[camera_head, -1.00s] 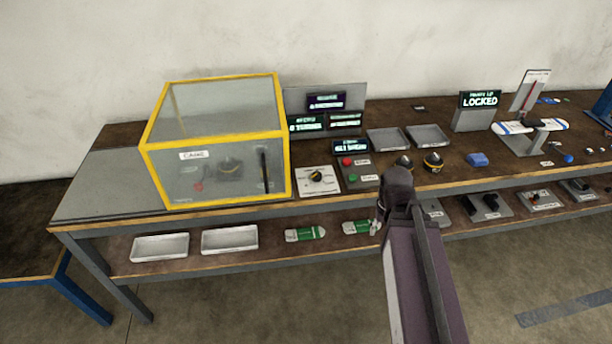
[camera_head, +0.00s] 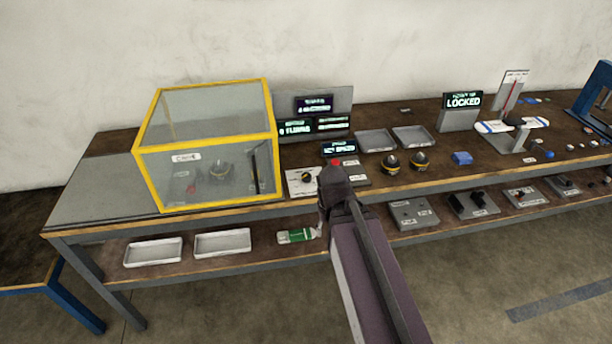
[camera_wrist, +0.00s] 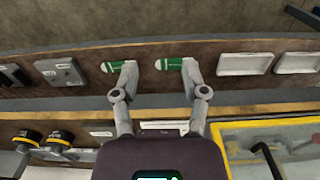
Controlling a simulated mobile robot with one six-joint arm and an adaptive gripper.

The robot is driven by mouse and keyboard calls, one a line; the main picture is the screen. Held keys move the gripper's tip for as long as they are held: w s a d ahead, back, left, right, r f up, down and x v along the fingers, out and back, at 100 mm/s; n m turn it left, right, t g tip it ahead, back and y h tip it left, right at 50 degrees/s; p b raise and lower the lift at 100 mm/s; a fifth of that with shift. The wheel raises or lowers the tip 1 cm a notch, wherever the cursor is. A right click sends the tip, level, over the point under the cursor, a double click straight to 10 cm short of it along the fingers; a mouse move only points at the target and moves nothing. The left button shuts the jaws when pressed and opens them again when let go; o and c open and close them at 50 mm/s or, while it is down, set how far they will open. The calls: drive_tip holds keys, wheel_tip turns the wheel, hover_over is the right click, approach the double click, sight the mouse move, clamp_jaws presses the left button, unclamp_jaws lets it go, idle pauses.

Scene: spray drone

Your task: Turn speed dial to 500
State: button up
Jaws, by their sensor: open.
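The likely speed dial (camera_head: 306,177) is a black knob with a yellow mark on a white plate (camera_head: 295,188) on the bench, right of the yellow-framed cage. Its label and setting are too small to read. A small lit display (camera_head: 339,148) stands behind it, its reading blurred. My gripper (camera_head: 321,229) is at the bench's front edge, just right of and in front of the dial, covering part of the control box there. In the wrist view my gripper (camera_wrist: 159,68) is open and empty, its fingers apart over the lower shelf. I cannot make out the dial there.
The yellow-framed clear cage (camera_head: 276,165) stands close left of the dial. A red button (camera_head: 337,162) lies just right of it. Two black-and-yellow knobs (camera_head: 390,164) are further right. The lower shelf holds white trays (camera_head: 153,251) and a green-and-white cylinder (camera_head: 296,236).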

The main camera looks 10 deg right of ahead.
drive_tip(key=shift+o, duration=1)
drive_tip(key=shift+a, duration=0.1)
drive_tip(key=shift+o, duration=0.8)
drive_tip(key=shift+w, duration=0.1)
wheel_tip(320, 180, up, 9)
drive_tip(key=n+p, duration=0.7)
drive_tip(key=p, duration=0.2)
hover_over(307, 175)
drive_tip(key=shift+f, duration=0.15)
drive_tip(key=shift+f+b, duration=0.2)
drive_tip(key=shift+b, duration=0.15)
wheel_tip(307, 175, down, 13)
drive_tip(key=b, duration=1.3)
drive_tip(key=shift+f, duration=0.2)
drive_tip(key=c, duration=1.1)
